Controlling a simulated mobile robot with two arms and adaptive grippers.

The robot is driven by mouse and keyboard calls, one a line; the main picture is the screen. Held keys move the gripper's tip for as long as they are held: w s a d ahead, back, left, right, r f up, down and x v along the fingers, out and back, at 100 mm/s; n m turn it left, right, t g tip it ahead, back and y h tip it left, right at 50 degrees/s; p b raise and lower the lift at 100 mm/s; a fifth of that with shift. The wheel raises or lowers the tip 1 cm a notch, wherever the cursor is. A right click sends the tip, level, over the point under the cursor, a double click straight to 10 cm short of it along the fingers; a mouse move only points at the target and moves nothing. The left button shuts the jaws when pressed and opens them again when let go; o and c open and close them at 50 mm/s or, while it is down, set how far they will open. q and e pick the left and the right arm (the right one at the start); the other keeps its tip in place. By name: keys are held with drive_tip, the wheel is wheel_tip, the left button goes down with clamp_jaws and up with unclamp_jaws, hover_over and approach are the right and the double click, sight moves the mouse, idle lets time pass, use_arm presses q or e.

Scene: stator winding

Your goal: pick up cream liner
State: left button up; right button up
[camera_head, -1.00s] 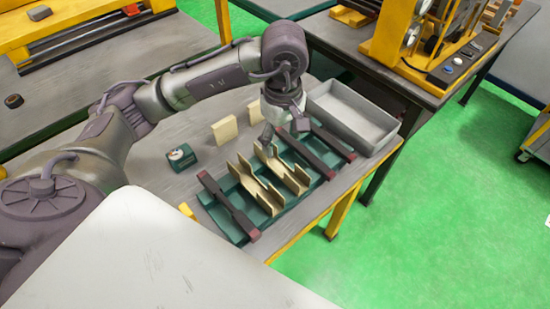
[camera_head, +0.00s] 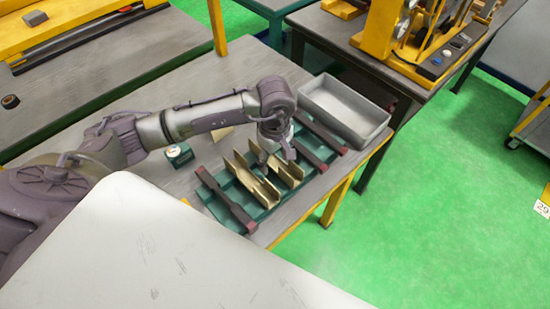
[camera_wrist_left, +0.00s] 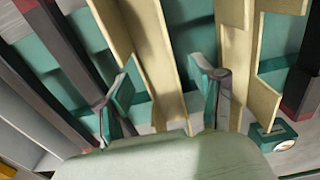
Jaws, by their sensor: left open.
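Two cream liners, folded channel-like pieces, lie side by side in a green tray (camera_head: 211,205). The nearer liner (camera_head: 257,185) is in full view; the farther liner (camera_head: 291,173) is partly covered by my left gripper. My left gripper (camera_head: 279,157) points down at the farther liner, fingers apart. In the left wrist view, the left gripper (camera_wrist_left: 165,95) is open, with one finger on each side of a cream liner (camera_wrist_left: 150,45). Contact with it cannot be told. The other liner (camera_wrist_left: 240,60) is right of the fingers. My right gripper is not in view.
Dark bars with red ends lie in the tray on both sides of the liners (camera_head: 226,200) (camera_head: 318,142). A grey bin (camera_head: 345,112) stands beyond the tray. A small green box (camera_head: 179,155) and a partly hidden cream block (camera_head: 221,133) stand behind the tray.

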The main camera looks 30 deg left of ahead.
use_arm(q)
drive_tip(key=c, duration=1)
drive_tip(key=shift+o, duration=0.2)
drive_tip(key=shift+r, duration=0.15)
